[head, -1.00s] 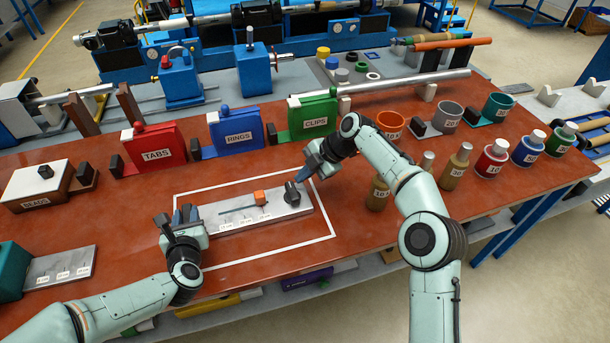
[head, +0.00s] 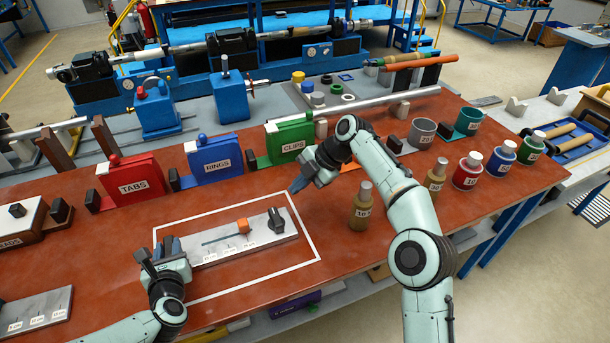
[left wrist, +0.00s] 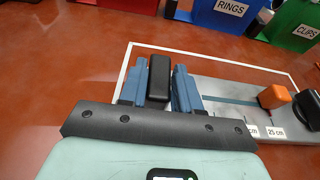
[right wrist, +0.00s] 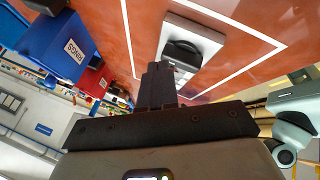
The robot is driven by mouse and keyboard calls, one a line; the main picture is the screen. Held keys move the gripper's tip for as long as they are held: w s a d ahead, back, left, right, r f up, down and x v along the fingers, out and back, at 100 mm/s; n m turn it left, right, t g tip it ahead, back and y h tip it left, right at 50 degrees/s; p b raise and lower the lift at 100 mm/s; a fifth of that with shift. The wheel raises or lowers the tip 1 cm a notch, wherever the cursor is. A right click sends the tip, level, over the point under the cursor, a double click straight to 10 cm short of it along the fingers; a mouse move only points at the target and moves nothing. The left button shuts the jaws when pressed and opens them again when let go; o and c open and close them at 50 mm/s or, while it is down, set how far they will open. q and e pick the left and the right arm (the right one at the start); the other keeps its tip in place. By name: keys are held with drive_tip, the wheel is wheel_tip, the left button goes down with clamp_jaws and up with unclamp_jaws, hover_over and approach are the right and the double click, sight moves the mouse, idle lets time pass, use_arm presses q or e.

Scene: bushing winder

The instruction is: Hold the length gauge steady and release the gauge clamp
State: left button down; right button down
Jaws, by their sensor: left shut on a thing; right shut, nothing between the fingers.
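The length gauge (head: 262,227) is a grey plate with cm labels, lying inside a white outline on the red-brown bench. It carries a thin dark strip and an orange block (head: 242,226). My left gripper (head: 165,250) is shut on the black grip block (left wrist: 159,78) at the gauge's left end. The black gauge clamp (head: 276,219) stands at the right end; it also shows in the right wrist view (right wrist: 183,50). My right gripper (head: 297,186) is shut and empty, above and apart from the clamp. Whether the clamp is tight or loose, I cannot tell.
Red TABS (head: 133,187), blue RINGS (head: 216,167) and green CLIPS (head: 291,146) bins stand behind the gauge. Several bottles, including a brown one (head: 361,212), and cups stand to the right. The bench in front of the gauge is clear.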

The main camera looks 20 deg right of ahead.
use_arm(q)
drive_tip(key=shift+a, duration=0.1)
use_arm(e)
drive_tip(key=shift+v, duration=2.7)
use_arm(q)
drive_tip(key=c, duration=0.7)
unclamp_jaws()
